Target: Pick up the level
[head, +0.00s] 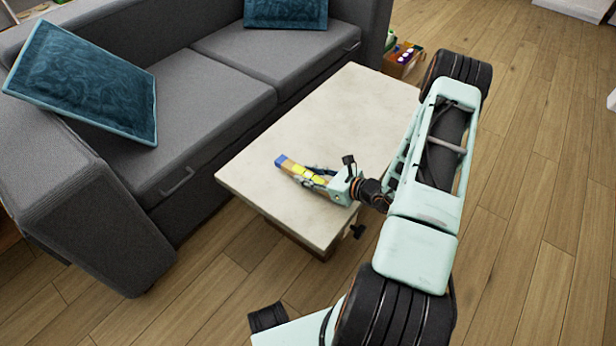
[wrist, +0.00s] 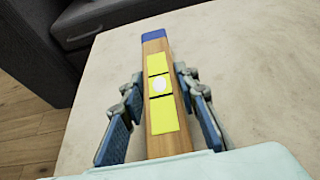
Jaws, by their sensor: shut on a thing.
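The level (head: 290,167) is a wooden bar with a blue end and yellow panels. It is at the near part of the pale table (head: 325,110) in the head view. In the wrist view the level (wrist: 157,60) runs up the middle, with a white round spot between its yellow panels. My gripper (head: 318,178) is shut on the level, with one finger on each side of it; the fingers also show in the wrist view (wrist: 158,88). I cannot tell whether the level touches the tabletop. Its near end is hidden by my gripper.
A grey sofa (head: 185,95) with teal cushions (head: 85,80) stands along the table's left side. A box of small items (head: 402,60) sits on the floor beyond the table. Most of the tabletop is clear, and wooden floor (head: 535,130) lies open at the right.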

